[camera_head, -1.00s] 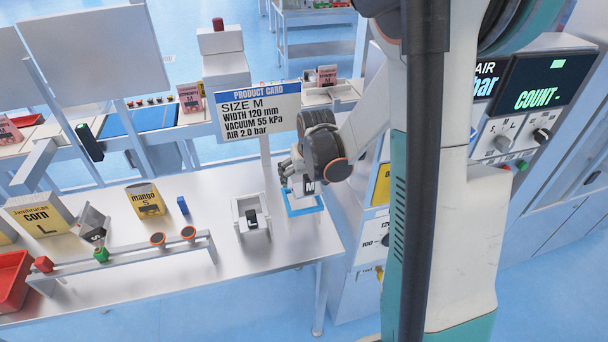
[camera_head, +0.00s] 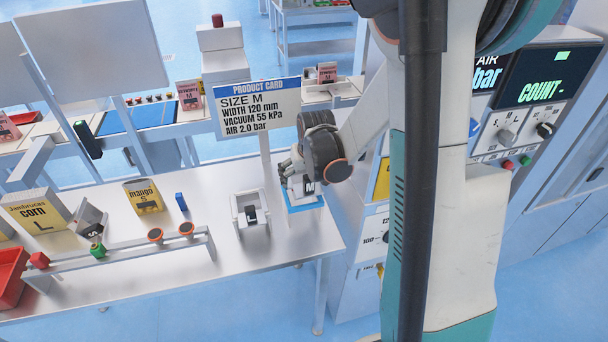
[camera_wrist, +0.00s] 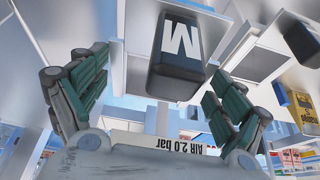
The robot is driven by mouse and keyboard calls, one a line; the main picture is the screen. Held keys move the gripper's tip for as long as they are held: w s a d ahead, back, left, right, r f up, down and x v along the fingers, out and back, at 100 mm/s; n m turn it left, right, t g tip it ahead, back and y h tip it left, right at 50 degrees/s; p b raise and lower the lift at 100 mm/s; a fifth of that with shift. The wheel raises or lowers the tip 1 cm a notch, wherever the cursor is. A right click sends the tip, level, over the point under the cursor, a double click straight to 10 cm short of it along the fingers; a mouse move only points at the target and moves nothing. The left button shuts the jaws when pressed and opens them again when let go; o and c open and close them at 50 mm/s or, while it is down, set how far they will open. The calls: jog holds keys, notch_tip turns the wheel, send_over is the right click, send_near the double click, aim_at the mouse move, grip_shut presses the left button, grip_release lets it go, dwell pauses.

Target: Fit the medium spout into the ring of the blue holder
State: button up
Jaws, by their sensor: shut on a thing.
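My gripper (camera_head: 298,178) is shut on the medium spout (camera_head: 310,187), a silver-grey piece with a dark end and a letter M. In the wrist view the spout (camera_wrist: 178,52) shows large between the two green-padded fingers. In the head view the gripper and spout are over the blue holder (camera_head: 305,209), at the right end of the white table. The holder's ring is hidden behind the gripper and spout, so I cannot tell whether the spout is in it or just above it.
A white holder (camera_head: 239,213) with a dark piece stands just left of the blue one. A product card (camera_head: 253,105) stands behind. A machine panel is at right.

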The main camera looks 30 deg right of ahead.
aim_at(304, 183)
jog(key=shift+f+b, duration=3.5)
jog(key=shift+f, duration=0.4)
jog(key=o, duration=0.8)
jog(key=shift+r, duration=0.15)
jog(key=v, duration=1.1)
jog(key=shift+s+a+r, duration=0.1)
jog(key=shift+s+r, duration=0.1)
jog(key=shift+r, duration=0.15)
